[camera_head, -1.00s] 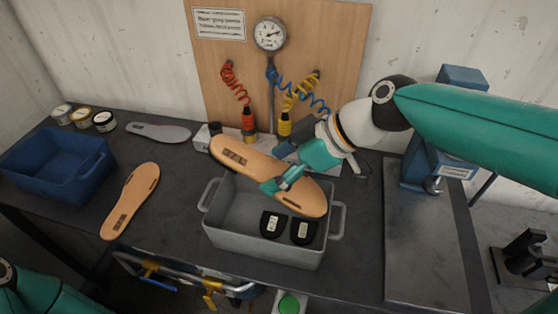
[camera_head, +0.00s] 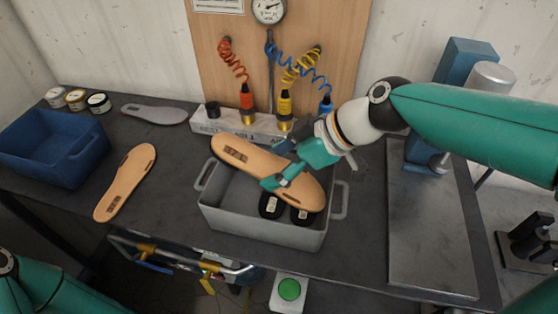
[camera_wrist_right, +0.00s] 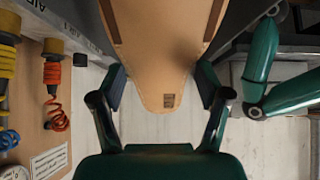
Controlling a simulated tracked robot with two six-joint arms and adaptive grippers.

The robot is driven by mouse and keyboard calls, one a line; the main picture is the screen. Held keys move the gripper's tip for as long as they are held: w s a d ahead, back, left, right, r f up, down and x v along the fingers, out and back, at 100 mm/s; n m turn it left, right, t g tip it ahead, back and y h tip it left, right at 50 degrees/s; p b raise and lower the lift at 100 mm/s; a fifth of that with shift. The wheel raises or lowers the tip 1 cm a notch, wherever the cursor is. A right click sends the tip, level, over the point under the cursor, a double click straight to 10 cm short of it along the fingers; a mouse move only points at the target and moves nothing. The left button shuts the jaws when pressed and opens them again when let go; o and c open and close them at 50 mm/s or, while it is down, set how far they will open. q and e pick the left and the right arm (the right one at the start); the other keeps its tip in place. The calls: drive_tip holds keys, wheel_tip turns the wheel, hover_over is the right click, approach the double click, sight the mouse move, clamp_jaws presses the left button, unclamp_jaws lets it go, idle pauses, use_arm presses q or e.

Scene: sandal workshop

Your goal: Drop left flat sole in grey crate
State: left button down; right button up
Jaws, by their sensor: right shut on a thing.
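A tan flat sole (camera_head: 240,151) is held in my right gripper (camera_head: 279,168), tilted, over the grey crate (camera_head: 240,222). In the right wrist view the same sole (camera_wrist_right: 160,45) lies between the two fingers of the gripper (camera_wrist_right: 161,88). The sole covers part of the crate's opening; whether it touches the rim is hard to tell. Two black pieces with pale labels (camera_head: 270,205) lie inside the crate, partly hidden by the sole. A second tan sole (camera_head: 127,182) lies flat on the table at the left. My left gripper is out of view.
A blue crate (camera_head: 55,150) stands at the far left, with small jars (camera_head: 76,99) and a grey insole (camera_head: 154,114) behind. Coiled-hose tools (camera_head: 285,103) stand in a pale holder (camera_head: 235,122) behind the crate. A blue press (camera_head: 465,75) stands at the right.

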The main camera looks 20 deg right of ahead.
drive_tip(key=o, duration=1.1)
drive_tip(key=shift+c, duration=0.2)
drive_tip(key=v, duration=1.2)
drive_tip(key=shift+d+f, duration=0.1)
